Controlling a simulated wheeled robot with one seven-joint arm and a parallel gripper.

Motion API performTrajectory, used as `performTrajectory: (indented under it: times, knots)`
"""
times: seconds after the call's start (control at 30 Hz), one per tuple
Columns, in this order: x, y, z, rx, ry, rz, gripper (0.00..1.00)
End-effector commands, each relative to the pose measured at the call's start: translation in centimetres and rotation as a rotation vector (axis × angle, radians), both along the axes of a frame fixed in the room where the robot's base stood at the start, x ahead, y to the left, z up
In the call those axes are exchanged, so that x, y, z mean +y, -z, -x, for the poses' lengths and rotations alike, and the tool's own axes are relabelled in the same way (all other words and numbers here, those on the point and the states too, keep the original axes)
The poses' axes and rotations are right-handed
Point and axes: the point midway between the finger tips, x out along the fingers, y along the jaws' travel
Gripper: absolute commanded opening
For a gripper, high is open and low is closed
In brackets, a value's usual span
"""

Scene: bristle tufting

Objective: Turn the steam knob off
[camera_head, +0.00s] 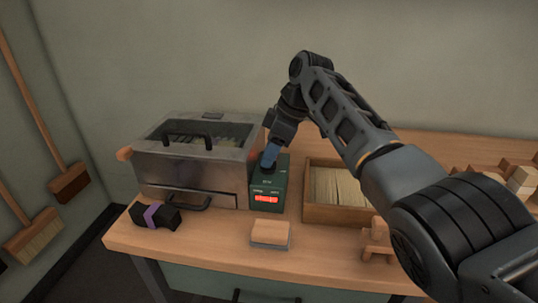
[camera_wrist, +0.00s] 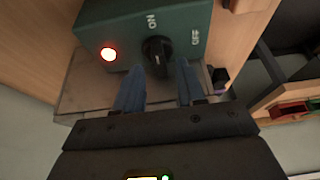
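The steam knob (camera_wrist: 157,52) is a black dial on a dark green control box, between my fingertips in the wrist view. The ON label stands above it and the OFF label to its right; I cannot tell surely which one its pale mark points to. A red lamp (camera_wrist: 108,54) glows left of the knob. The green box (camera_head: 280,172) stands beside the metal steamer in the head view, with a lit red display on its front. My gripper (camera_wrist: 160,68) is open, its blue fingers on either side of the knob; contact is unclear. In the head view my gripper (camera_head: 269,157) hides the knob.
The metal steamer (camera_head: 165,170) with a lidded window stands left of the box. A wooden tray (camera_head: 310,213) of pale slats is close on its right. A small block (camera_head: 270,232) and a black-and-purple item (camera_head: 154,215) lie in front. Brooms lean at left.

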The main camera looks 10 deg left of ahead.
Motion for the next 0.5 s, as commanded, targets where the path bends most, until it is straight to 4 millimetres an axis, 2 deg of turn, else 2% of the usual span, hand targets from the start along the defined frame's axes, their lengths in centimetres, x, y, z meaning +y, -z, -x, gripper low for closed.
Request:
performTrajectory:
  times: [0.13, 0.4, 0.5]
  knots:
    - [0.36, 0.89, 0.01, 0.001, 0.001, 0.000, 0.39]
    - [0.44, 1.03, 0.01, 0.000, 0.000, 0.000, 0.39]
    - [0.43, 1.03, 0.01, 0.000, 0.000, 0.000, 0.31]
